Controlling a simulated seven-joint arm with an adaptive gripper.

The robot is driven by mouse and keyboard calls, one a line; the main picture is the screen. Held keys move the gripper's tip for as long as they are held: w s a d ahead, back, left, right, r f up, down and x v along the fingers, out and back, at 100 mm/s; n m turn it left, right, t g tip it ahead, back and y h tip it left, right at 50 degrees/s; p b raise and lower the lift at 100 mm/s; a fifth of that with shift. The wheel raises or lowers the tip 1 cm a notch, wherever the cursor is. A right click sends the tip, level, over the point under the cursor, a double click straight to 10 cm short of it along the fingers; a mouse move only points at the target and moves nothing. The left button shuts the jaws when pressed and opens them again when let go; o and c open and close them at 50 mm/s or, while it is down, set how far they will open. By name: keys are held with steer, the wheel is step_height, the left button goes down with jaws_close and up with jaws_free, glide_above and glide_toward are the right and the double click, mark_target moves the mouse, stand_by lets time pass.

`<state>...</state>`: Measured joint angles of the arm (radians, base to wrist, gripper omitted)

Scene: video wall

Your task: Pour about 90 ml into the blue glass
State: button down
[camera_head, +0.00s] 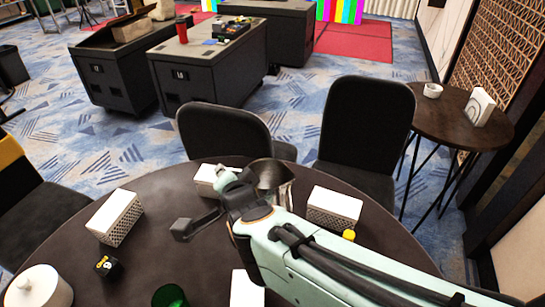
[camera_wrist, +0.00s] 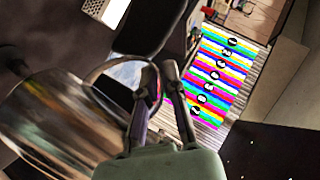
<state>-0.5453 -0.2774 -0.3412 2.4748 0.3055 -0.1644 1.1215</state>
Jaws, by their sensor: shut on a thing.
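A shiny metal pitcher (camera_head: 272,174) is at the far side of the round dark table (camera_head: 165,215). My gripper (camera_head: 243,190) is beside it, and my arm covers part of the pitcher and table. In the wrist view, the pitcher's rounded metal body (camera_wrist: 50,115) fills the left side. Its handle loops to my gripper (camera_wrist: 152,78), which is shut on it. The pitcher looks roughly upright in the head view; its contents cannot be made out. I see no blue glass in either view. A green glass (camera_head: 170,296) stands at the table's near edge.
White patterned boxes stand at the left (camera_head: 116,217) and right (camera_head: 334,207) of the table; another (camera_head: 206,180) is behind my gripper. A white lidded pot (camera_head: 38,288) and a small black cube (camera_head: 107,266) are at the near left. Black chairs (camera_head: 366,125) stand beyond.

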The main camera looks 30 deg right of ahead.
steer(key=shift+s+d+f+m+h, duration=0.2)
steer(key=shift+d+m+h, duration=0.2)
steer(key=shift+h, duration=0.2)
steer(key=s+d+f+m+g+h, duration=0.15)
steer(key=d+m+g+h, duration=0.35)
steer(key=d+m+g, duration=0.5)
steer(key=s+d+f+m+g+h, duration=0.1)
steer(key=d+f+m+g+h, duration=0.1)
steer(key=d+m+g+h, duration=0.65)
steer(key=s+d+f+m+g+y, duration=0.2)
steer(key=s+d+f+m+y, duration=0.2)
steer(key=s+d, duration=0.4)
steer(key=s+d+f+m+g+y, duration=0.3)
steer(key=s+d+f+m+y, duration=0.2)
steer(key=d, duration=0.6)
steer(key=s+f, duration=0.2)
steer(key=s, duration=0.1)
steer(key=shift+d+f+m, duration=0.15)
steer(key=shift+d+m, duration=0.2)
steer(key=shift+d, duration=0.05)
steer(key=shift+g, duration=0.25)
